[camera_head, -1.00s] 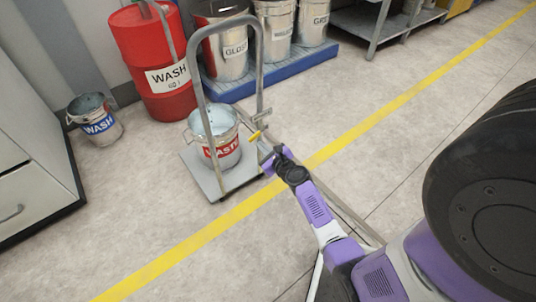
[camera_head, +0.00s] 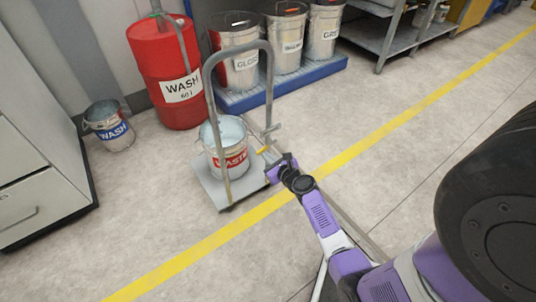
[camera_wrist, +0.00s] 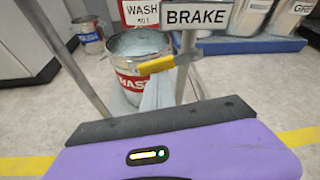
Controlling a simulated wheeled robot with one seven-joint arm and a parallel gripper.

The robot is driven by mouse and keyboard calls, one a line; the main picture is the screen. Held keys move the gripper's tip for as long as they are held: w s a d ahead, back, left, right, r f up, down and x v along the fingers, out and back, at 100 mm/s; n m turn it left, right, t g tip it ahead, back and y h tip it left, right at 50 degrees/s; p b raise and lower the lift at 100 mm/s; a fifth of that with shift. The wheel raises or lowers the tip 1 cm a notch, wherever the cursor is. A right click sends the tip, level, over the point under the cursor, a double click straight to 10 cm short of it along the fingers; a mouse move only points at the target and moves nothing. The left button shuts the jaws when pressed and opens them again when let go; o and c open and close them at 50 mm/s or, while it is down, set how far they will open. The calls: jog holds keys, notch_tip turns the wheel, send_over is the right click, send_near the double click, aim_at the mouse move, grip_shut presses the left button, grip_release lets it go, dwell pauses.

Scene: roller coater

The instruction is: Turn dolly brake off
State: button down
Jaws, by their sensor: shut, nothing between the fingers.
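The dolly (camera_head: 211,194) stands on the floor with a grey hoop handle and a low platform. A metal waste bucket (camera_head: 236,161) with a red label sits on the platform. The yellow brake lever (camera_head: 263,150) is on the handle's right post; it also shows in the wrist view (camera_wrist: 157,66), sticking out left below a BRAKE sign (camera_wrist: 196,17). My gripper (camera_head: 276,168) is shut and empty, just below and right of the lever in the head view.
A red wash drum (camera_head: 170,75), a blue-label wash bucket (camera_head: 109,128) and several pails on a blue pallet (camera_head: 285,85) stand behind. A cabinet (camera_head: 40,190) is at left, a shelf (camera_head: 390,45) at back right. A yellow floor line (camera_head: 230,231) crosses open floor.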

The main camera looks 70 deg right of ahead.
jog(key=shift+w+a+r+m+t+y+p, duration=0.15)
jog(key=shift+r+m+t+y+p, duration=0.2)
jog(key=shift+r+m+p, duration=0.55)
jog(key=shift+f, duration=0.1)
jog(key=shift+w+r, duration=0.15)
jog(key=shift+r, duration=0.25)
notch_tip(320, 180, down, 4)
jog(key=b, duration=0.3)
jog(key=p+v, duration=0.3)
jog(key=v, duration=0.7)
jog(key=shift+r+p, duration=0.2)
jog(key=shift+p, duration=0.2)
